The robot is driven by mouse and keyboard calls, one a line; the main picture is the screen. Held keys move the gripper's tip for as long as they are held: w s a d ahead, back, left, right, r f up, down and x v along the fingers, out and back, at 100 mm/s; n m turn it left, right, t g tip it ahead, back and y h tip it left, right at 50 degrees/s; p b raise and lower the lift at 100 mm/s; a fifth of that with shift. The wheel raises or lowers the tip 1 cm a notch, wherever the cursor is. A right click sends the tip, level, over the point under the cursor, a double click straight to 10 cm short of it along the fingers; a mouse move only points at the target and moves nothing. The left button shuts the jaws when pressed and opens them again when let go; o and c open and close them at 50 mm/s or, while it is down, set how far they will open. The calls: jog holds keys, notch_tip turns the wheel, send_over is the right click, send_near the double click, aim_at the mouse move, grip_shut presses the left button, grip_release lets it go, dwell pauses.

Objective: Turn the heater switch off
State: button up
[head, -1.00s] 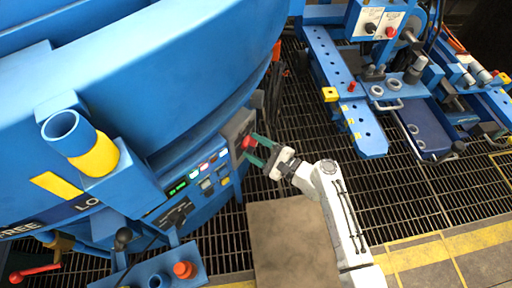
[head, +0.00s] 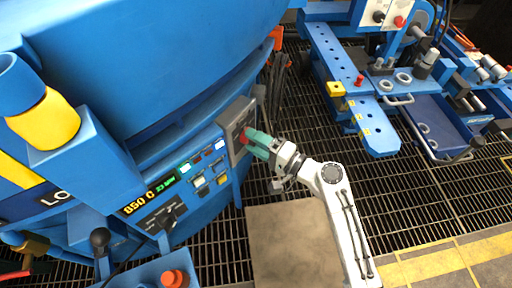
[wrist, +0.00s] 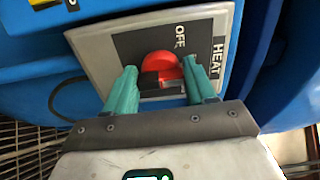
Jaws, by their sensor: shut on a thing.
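The heater switch (wrist: 162,68) is a red rotary knob on a grey plate (wrist: 100,50) lettered "OFF" and "HEAT" in the wrist view. In the head view the red knob (head: 244,137) shows at the right end of the blue furnace's control panel. My gripper (head: 256,142) has green fingers that reach the knob and are shut on it. In the wrist view the fingers (wrist: 163,88) stand on either side of the knob. The knob's exact pointing direction is partly hidden by the fingers.
Left of the switch, the panel has a lit display (head: 150,194) reading "850 C" and several small buttons. An orange-red button (head: 174,279) is at the bottom. A blue workbench (head: 350,100) stands at the right. Grating floor and a brown plate (head: 290,245) lie below.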

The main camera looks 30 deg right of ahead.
jog(key=n+b, duration=0.2)
jog(key=f+n+b, duration=0.1)
jog(key=n+b, duration=0.2)
jog(key=shift+n+b, duration=0.3)
jog(key=shift+b, duration=0.05)
jog(key=n+b, duration=0.4)
jog(key=shift+r, duration=0.1)
jog(key=shift+d, duration=0.1)
jog(key=o, duration=1)
jog(key=shift+r, duration=0.1)
jog(key=shift+o, duration=0.2)
jog(key=v, duration=1)
jog(key=shift+s+d+p, duration=0.15)
jog(key=shift+s+p, duration=0.2)
